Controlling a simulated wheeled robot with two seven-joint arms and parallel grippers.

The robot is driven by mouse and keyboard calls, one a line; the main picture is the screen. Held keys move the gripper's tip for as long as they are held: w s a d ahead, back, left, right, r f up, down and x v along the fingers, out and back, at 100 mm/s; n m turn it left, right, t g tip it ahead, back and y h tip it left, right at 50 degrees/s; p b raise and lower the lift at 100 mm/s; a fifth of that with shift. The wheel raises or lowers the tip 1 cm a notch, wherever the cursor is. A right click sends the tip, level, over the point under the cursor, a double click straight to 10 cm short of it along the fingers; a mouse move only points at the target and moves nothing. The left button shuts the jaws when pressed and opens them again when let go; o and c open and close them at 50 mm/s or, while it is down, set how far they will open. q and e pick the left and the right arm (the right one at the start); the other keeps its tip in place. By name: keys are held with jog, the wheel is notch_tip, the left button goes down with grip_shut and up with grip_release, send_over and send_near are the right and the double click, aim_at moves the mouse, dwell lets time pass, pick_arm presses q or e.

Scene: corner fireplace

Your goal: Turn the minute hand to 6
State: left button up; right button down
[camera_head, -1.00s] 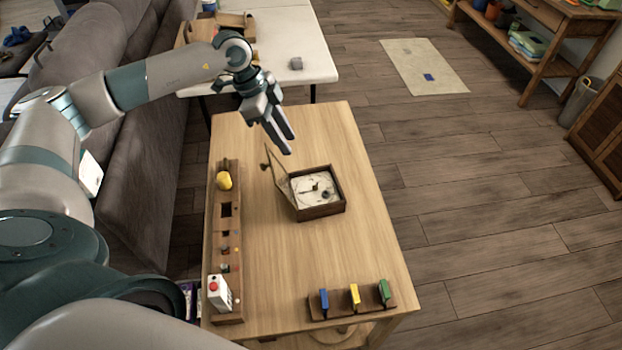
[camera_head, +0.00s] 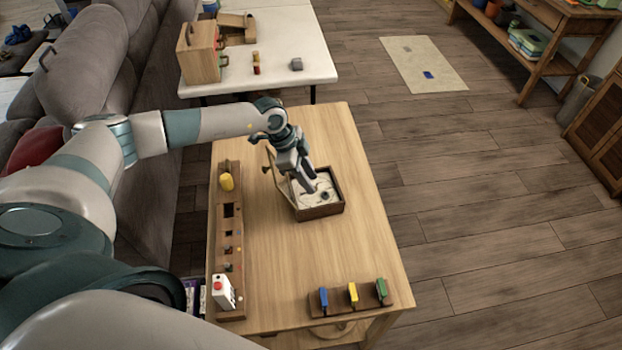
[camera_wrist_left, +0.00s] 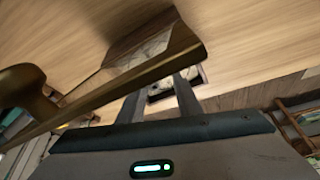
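The clock is a shallow dark wooden box (camera_head: 322,211) on the wooden table, with a pale dial (camera_head: 326,190) inside. Its framed lid (camera_head: 280,178) stands raised on the left side. My left gripper (camera_head: 311,186) reaches down over the dial, fingers inside or just above the box, and hides much of the face and the hands. In the left wrist view the gripper fingers (camera_wrist_left: 160,95) are apart with nothing seen between them. The lid's brown edge (camera_wrist_left: 150,78) crosses close in front of them. Whether a finger touches a hand cannot be told. My right gripper is not in view.
A long wooden board (camera_head: 232,270) with a yellow piece (camera_head: 226,182) lies along the table's left side. A rack with blue, yellow and green pieces (camera_head: 350,302) stands at the near edge. The table (camera_head: 372,235) right of the box is clear.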

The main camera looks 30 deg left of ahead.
pick_arm(q)
jog(key=shift+x, duration=0.8)
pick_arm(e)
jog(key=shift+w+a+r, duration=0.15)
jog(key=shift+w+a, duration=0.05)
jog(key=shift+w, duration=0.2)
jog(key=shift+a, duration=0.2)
pick_arm(q)
grip_shut()
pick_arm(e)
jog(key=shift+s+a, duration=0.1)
